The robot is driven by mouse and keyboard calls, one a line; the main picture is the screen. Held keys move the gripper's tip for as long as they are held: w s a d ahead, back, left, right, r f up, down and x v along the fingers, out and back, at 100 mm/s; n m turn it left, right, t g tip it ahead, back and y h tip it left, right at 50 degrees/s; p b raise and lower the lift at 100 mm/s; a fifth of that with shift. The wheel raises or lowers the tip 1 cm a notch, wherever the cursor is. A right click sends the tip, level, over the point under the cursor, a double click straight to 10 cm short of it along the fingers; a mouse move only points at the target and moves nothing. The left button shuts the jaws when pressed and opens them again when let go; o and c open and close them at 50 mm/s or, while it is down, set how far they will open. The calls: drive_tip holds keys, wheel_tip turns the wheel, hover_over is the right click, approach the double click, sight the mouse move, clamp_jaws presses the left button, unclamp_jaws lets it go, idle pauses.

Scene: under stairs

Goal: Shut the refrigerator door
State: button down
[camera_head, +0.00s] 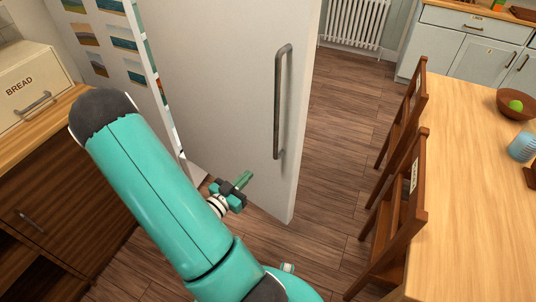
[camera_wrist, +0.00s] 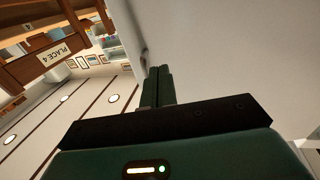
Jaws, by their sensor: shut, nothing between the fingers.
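The refrigerator door (camera_head: 225,75) is a tall pale panel in the middle of the head view, with a long vertical metal handle (camera_head: 278,100) near its right edge. How far it stands open I cannot tell. Pictures cover a pale surface (camera_head: 100,50) at its left. My gripper (camera_head: 243,181) is shut and empty, low in front of the door's lower part, left of and below the handle. In the wrist view my shut fingers (camera_wrist: 158,85) point along the pale door surface (camera_wrist: 230,50), which fills the right. Whether they touch it I cannot tell.
A wooden counter with a bread box (camera_head: 30,85) and drawers stands at the left. Wooden chairs (camera_head: 398,215) and a table (camera_head: 480,200) with a bowl (camera_head: 517,104) and blue cup (camera_head: 522,147) stand at the right. Bare floor (camera_head: 335,130) lies between door and chairs.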

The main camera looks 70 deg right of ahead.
approach(268, 154)
drive_tip(key=s+d+r, duration=0.1)
drive_tip(key=d, duration=0.1)
drive_tip(key=s+d+r, duration=0.1)
drive_tip(key=s+r, duration=0.1)
drive_tip(key=s+d+r, duration=0.1)
drive_tip(key=d, duration=0.1)
drive_tip(key=shift+s+d+r, duration=0.15)
drive_tip(key=shift+d+r, duration=0.05)
drive_tip(key=shift+d, duration=0.15)
